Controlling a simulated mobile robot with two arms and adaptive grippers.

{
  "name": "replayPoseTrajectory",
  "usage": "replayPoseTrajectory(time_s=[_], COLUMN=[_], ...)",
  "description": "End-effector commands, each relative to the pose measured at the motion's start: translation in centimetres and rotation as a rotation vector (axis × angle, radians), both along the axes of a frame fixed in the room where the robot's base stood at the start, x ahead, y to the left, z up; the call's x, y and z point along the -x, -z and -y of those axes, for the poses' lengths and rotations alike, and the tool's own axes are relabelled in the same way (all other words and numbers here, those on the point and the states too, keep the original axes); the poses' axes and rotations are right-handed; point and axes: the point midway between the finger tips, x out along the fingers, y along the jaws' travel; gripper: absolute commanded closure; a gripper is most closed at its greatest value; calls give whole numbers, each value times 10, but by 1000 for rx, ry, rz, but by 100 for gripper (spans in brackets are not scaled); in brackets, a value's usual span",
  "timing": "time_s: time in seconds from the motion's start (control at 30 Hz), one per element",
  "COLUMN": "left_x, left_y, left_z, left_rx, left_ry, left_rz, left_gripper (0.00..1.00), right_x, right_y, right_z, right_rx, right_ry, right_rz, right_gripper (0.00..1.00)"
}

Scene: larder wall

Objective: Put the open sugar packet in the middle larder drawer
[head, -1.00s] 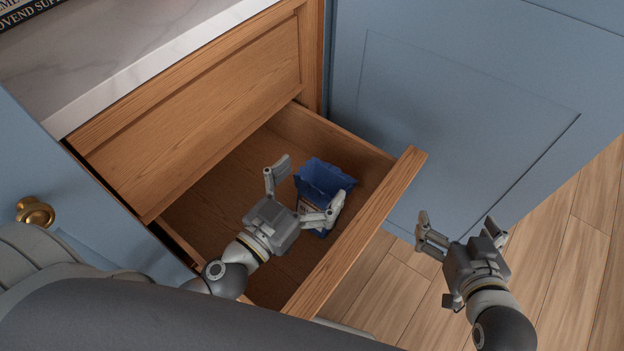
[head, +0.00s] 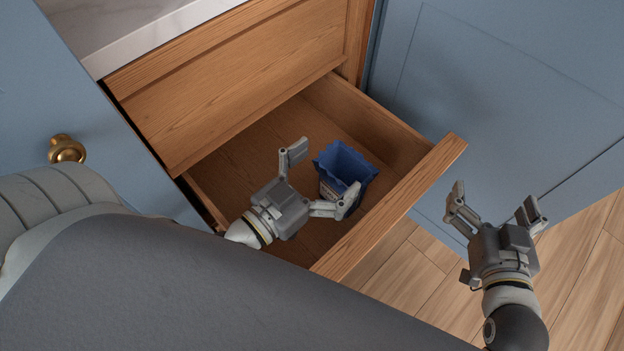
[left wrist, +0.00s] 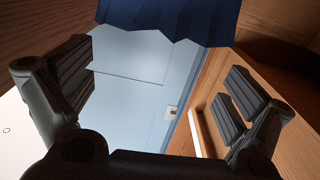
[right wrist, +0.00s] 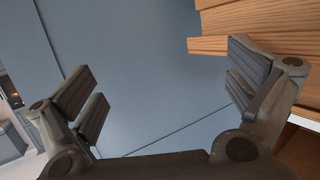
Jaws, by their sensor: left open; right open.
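The blue open sugar packet (head: 345,170) stands inside the pulled-out wooden drawer (head: 395,218), towards its right end, with its open top facing up. My left gripper (head: 322,178) is inside the drawer area, open, with its fingers apart beside the packet. I cannot tell whether a finger touches it. In the left wrist view, the packet's jagged blue edge (left wrist: 170,18) shows at the top, beyond the fingers (left wrist: 150,95). My right gripper (head: 498,200) is open and empty, outside the drawer to the right. It also shows open in the right wrist view (right wrist: 165,90).
A closed wooden drawer front (head: 240,85) sits above the open drawer, under a pale marble worktop (head: 130,30). Blue doors stand at the left (head: 50,95) and right (head: 500,90); the left one has a brass knob (head: 67,149). Bare wood floor (head: 400,265) lies in front.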

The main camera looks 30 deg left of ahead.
Motion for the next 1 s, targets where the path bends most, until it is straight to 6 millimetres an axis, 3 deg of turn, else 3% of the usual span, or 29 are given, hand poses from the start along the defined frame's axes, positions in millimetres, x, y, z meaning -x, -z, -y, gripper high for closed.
replayPoseTrajectory(time_s=[0.3, 0.6, 0.8, 1.0], left_x=[17, 29, 34, 32], left_y=[1, 0, -2, -6], left_z=[-6, -11, -12, -13], left_rx=[-1, -2, -2, 2], left_ry=[0, 0, 0, -4], left_rz=[-1, 2, 3, 16], left_gripper=[0, 0, 0, 0], right_x=[-11, -3, 6, 10], right_y=[-56, -108, -129, -137], right_z=[-12, -17, -17, -17], right_rx=[-79, -152, -185, -196], right_ry=[-21, -36, -42, -44], right_rz=[309, 585, 701, 741], right_gripper=[0, 0, 0, 0])
